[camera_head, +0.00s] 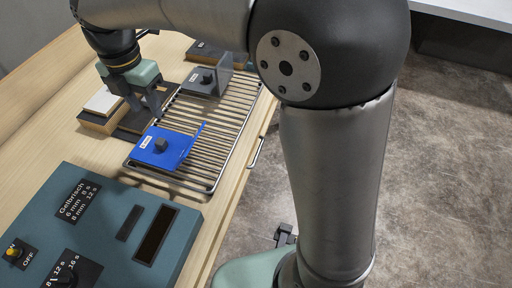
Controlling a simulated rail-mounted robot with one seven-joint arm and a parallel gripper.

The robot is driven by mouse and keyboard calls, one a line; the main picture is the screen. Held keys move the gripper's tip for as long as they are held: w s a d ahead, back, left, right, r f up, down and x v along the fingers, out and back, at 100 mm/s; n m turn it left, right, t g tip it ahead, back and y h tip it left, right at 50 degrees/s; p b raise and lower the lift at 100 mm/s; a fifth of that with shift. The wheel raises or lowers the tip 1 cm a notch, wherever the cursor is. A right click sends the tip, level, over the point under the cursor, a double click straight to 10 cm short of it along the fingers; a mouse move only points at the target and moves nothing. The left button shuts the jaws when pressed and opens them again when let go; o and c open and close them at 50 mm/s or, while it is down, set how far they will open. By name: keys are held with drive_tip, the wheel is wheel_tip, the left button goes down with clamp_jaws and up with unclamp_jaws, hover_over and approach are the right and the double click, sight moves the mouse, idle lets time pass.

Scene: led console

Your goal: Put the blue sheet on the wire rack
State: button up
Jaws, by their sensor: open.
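The blue sheet (175,152) lies on the near part of the wire rack (216,188). It has a dark knob (161,145) and a small white label on its face, and a raised flap along its right edge. The wire rack is a metal grid on the wooden table. My gripper (156,108) is open and points down, above and behind the blue sheet, apart from it. Nothing shows between its fingers. My arm crosses the top and right of the view.
A teal console (111,230) with switches stands at the near left. A dark grey sheet with a knob (207,80) is on the far part of the rack. A white block on a brown base (102,103) is left of my gripper. The rack's near right is bare.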

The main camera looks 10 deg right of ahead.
drive_tip(key=s+d+f+m, duration=0.2)
drive_tip(key=s+d+m, duration=0.1)
drive_tip(key=d+m, duration=0.45)
drive_tip(key=s+d+f+m, duration=0.2)
drive_tip(key=s+d+m, duration=0.1)
drive_tip(key=d+m, duration=0.5)
drive_tip(key=s+d+f+m, duration=0.6)
drive_tip(key=s+d+m, duration=0.4)
drive_tip(key=m, duration=0.3)
drive_tip(key=shift+d+f, duration=0.2)
drive_tip(key=shift+d, duration=0.15)
drive_tip(key=shift+s+m, duration=0.1)
drive_tip(key=shift+m, duration=0.15)
